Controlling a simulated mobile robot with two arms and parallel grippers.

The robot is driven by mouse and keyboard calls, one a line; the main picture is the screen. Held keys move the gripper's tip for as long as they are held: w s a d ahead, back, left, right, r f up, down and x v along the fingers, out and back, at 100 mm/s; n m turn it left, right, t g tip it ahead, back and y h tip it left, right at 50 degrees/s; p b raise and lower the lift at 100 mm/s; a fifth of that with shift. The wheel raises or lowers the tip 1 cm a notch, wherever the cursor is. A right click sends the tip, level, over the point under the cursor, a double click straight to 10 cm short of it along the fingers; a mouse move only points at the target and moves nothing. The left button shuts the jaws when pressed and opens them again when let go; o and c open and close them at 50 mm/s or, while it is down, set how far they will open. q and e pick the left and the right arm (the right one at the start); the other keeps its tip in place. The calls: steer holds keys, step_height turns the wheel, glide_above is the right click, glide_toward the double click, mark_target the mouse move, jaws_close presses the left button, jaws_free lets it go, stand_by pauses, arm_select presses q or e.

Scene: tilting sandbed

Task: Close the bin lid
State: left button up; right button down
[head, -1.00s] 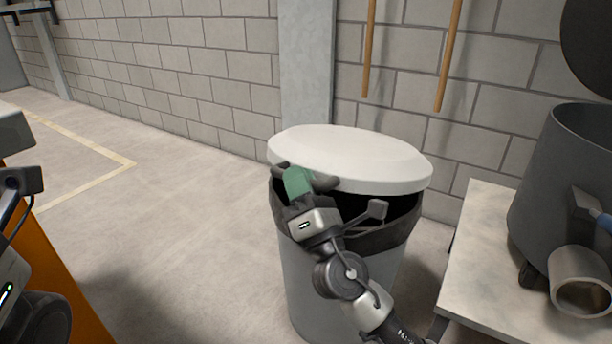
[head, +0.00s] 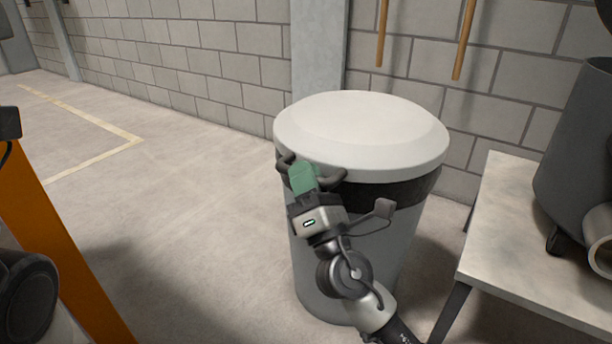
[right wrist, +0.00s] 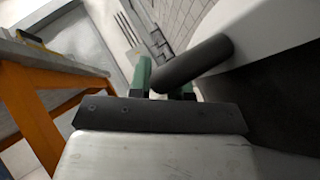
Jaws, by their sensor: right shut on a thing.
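The bin (head: 385,235) is a grey round can with a black band (head: 405,192) below its top. Its pale lid (head: 362,122) lies over the top and looks level, with no opening visible from here. A dark handle (head: 284,164) sticks out at the lid's front left edge. My right gripper (head: 303,178), with green fingers, is shut on this handle. In the right wrist view the handle (right wrist: 195,65) runs between the green fingertips, and the lid's edge (right wrist: 265,25) is at upper right. My left gripper is not in view.
A pale table (head: 510,215) with a dark grey pot (head: 580,150) and a pipe piece (head: 600,240) stands close at right. An orange frame (head: 70,265) is at left. A block wall (head: 210,65) is behind. The floor left of the bin is clear.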

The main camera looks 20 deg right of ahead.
steer(key=shift+w+a+f, duration=0.1)
steer(key=shift+f, duration=0.5)
steer(key=c, duration=1.2)
jaws_free()
steer(key=shift+f, duration=0.1)
steer(key=shift+o, duration=0.7)
steer(key=b+v, duration=0.2)
steer(key=v, duration=0.8)
steer(key=shift+s+b, duration=0.35)
steer(key=shift+s, duration=0.05)
